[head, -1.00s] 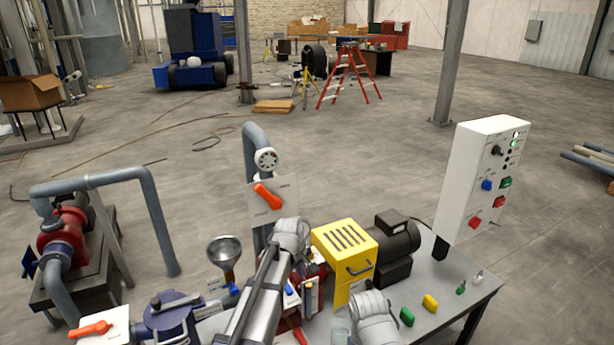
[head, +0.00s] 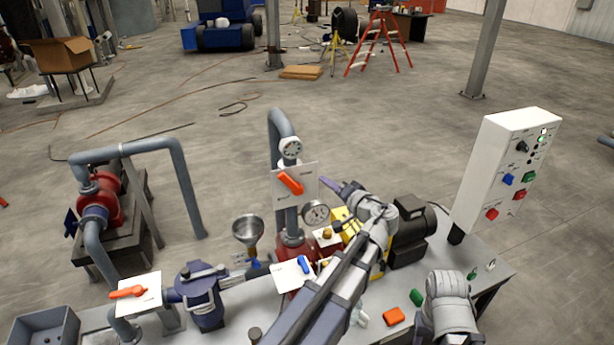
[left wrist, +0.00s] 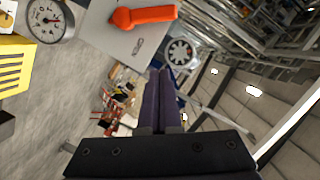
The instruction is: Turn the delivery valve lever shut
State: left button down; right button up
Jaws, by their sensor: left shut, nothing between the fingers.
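An orange lever (head: 290,183) sits on a white plate (head: 308,176) on the upright grey pipe, slanting down to the right. It also shows at the top of the left wrist view (left wrist: 145,16). My left gripper (head: 326,184) is shut and empty, its dark purple fingers pointing left towards the plate, just right of the lever and apart from it. In the left wrist view the closed fingers (left wrist: 162,74) are below the lever. A second orange lever (head: 127,292) is on a plate at the left. Labels are too small to read. My right gripper is out of view.
A pressure gauge (head: 316,212) sits just below the gripper. A blue lever (head: 303,264), a funnel (head: 246,230) and a yellow housing (head: 345,223) stand close by. A white control box (head: 506,172) is at the right.

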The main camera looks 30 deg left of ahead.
pick_arm(q)
jog(key=b, duration=0.1)
send_over(292, 185)
jog(key=w+d, duration=0.3)
jog(key=d, duration=0.2)
jog(key=f, duration=0.2)
jog(key=s+a+f+b, duration=0.2)
jog(key=s, duration=0.1)
jog(key=shift+a+b, duration=0.35)
jog(key=shift+a, duration=0.05)
